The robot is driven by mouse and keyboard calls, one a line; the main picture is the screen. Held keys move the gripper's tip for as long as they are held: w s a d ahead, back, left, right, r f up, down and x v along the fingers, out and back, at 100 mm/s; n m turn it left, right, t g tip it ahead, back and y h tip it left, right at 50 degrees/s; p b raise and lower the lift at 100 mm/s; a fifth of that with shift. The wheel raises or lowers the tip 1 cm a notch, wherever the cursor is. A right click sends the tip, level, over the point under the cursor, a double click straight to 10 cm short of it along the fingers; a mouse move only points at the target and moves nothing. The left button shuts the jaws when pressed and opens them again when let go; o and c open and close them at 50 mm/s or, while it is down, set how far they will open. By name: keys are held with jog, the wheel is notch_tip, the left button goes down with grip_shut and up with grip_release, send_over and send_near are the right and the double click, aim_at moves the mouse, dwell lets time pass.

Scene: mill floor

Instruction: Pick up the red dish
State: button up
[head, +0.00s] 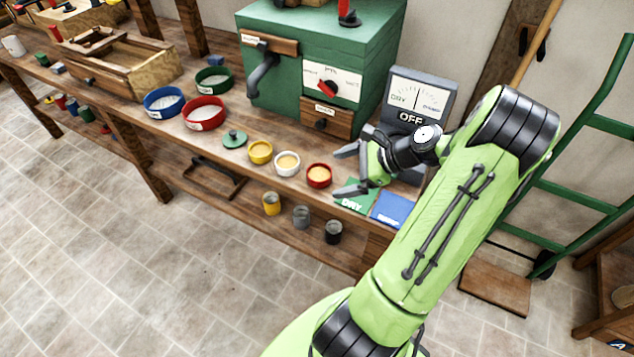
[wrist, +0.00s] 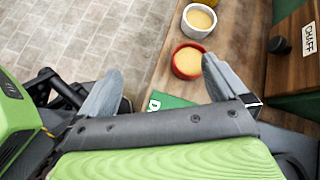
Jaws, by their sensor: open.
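The small red dish (head: 319,182) stands on the workbench near its front edge, holding a pale yellow fill. It also shows in the wrist view as a red dish (wrist: 187,75) just beyond the right finger. My gripper (head: 343,170) is open and empty, with its fingers pointing left toward the dish. In the wrist view my gripper (wrist: 160,72) has its fingers wide apart, and the dish lies ahead, nearer the right finger. The dish appears apart from both fingers.
A white dish (head: 287,170) and a yellow dish (head: 260,160) stand left of the red one. A green DRY mat (head: 353,199) and a blue mat (head: 392,211) lie on the bench. The green machine (head: 290,75) and the meter (head: 417,95) stand behind.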

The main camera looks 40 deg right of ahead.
jog(key=s+d+f+m+t, duration=0.2)
jog(key=d+m, duration=0.1)
jog(key=s+d+f+m+t, duration=0.1)
jog(key=d+m, duration=0.1)
jog(key=shift+s+d+f+t+h+b, duration=0.1)
jog(key=shift+s+d+t+h+b, duration=0.2)
jog(key=shift+s+h+b, duration=0.1)
jog(key=shift+d+f+m, duration=0.15)
jog(key=shift+m, duration=0.25)
jog(key=b, duration=0.4)
send_near(309, 171)
jog(key=shift+w+a+f, duration=0.3)
jog(key=shift+w+f, duration=0.15)
jog(key=shift+f, duration=0.3)
jog(key=b+x, duration=0.2)
jog(key=x, duration=0.3)
jog(key=shift+w+r, duration=0.1)
jog(key=shift+w, duration=0.2)
jog(key=shift+s+r, duration=0.1)
jog(key=shift+r, duration=0.05)
jog(key=shift+c, duration=0.5)
jog(key=c, duration=1)
